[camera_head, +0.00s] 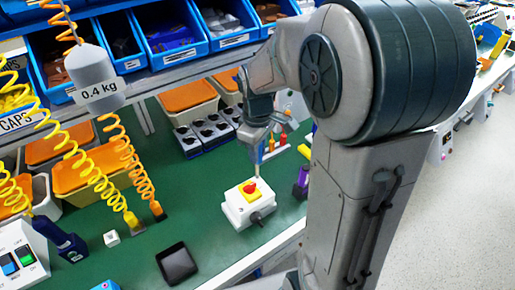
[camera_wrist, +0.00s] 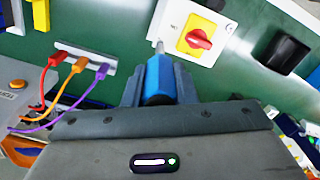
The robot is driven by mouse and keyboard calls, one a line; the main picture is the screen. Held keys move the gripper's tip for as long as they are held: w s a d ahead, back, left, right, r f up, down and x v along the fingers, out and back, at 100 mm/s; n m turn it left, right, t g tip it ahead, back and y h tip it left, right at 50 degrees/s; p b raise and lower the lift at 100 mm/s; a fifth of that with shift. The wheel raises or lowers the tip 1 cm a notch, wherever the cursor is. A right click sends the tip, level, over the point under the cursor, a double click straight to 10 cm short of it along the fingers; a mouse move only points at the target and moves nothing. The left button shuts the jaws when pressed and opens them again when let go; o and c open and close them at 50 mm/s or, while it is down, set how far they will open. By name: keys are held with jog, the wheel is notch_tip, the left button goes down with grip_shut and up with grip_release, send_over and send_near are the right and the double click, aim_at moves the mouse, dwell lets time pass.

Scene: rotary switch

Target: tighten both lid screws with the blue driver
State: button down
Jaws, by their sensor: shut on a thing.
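The white switch box (camera_head: 238,212) stands on the green bench, with a yellow plate and a red rotary knob (camera_head: 249,188) on its lid. It also shows at the top of the wrist view (camera_wrist: 176,16). My gripper (camera_wrist: 159,84) is shut on the blue driver (camera_wrist: 159,76), with a finger on each side of the handle. The driver's metal tip (camera_wrist: 160,46) points at the box's near left corner in the wrist view; I cannot tell whether it touches. In the head view the driver reaches down behind the knob. The lid screws are too small to make out.
Yellow coiled cables (camera_head: 90,165) hang at the left. A black tray (camera_head: 177,263) lies at the front, and a purple object (camera_head: 301,183) stands right of the box. A rack with red, orange and purple leads (camera_wrist: 83,64) is left in the wrist view.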

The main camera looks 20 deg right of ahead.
jog(key=n, duration=0.5)
jog(key=shift+n, duration=0.3)
jog(key=n+p, duration=0.1)
jog(key=n, duration=0.4)
jog(key=shift+n, duration=0.3)
jog(key=shift+p, duration=0.3)
jog(key=shift+f+b, duration=0.35)
jog(key=shift+f, duration=0.05)
jog(key=m, duration=0.4)
jog(key=shift+m, duration=0.3)
jog(key=m, duration=0.3)
jog(key=shift+m, duration=0.3)
dwell(0.3)
